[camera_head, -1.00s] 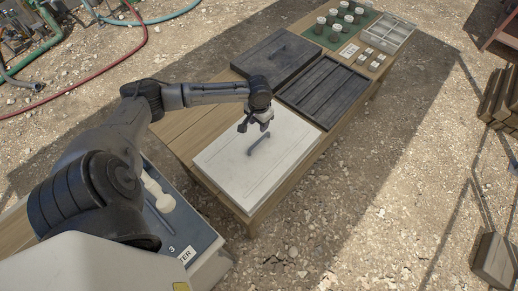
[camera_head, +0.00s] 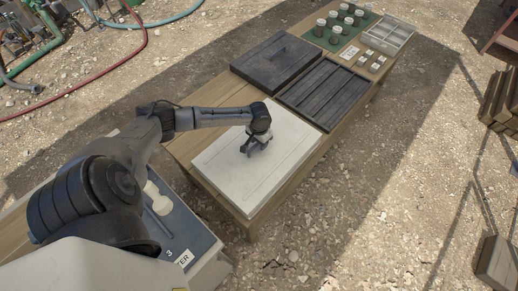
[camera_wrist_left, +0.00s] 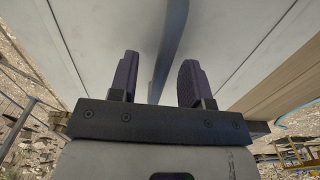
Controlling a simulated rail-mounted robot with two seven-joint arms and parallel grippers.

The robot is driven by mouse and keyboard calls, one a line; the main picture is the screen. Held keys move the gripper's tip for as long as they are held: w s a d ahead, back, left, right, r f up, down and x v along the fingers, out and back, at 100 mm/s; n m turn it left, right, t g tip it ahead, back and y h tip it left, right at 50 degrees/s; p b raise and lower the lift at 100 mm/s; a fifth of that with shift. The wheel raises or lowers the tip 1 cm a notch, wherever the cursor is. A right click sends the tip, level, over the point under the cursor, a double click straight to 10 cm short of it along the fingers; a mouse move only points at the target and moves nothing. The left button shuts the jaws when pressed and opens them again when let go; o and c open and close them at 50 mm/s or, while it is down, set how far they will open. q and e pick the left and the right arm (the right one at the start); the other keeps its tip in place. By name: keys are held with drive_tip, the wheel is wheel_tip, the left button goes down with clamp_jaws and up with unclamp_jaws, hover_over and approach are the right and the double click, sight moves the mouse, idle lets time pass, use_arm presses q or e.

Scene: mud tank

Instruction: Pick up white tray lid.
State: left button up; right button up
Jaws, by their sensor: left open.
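The white tray lid (camera_head: 226,172) lies flat on the near part of the wooden table. My left gripper (camera_head: 251,151) is low over the middle of the lid, where it hides most of the lid's grey handle. In the left wrist view the lid (camera_wrist_left: 90,35) fills the upper part. The handle (camera_wrist_left: 174,40) shows as a grey bar running down towards the gap between the fingers of my open left gripper (camera_wrist_left: 157,78). Whether the fingers touch the handle cannot be told. My right gripper is not in view.
Beyond the lid on the table (camera_head: 190,143) are a closed dark lid (camera_head: 270,60) and an open dark ribbed tray (camera_head: 322,92). Farther back are white jars (camera_head: 333,20), small white pieces (camera_head: 368,57) and a clear divided box (camera_head: 390,36). Gravel surrounds the table.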

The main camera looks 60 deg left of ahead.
use_arm(q)
drive_tip(key=shift+f, duration=0.4)
drive_tip(key=shift+c, duration=0.3)
clamp_jaws()
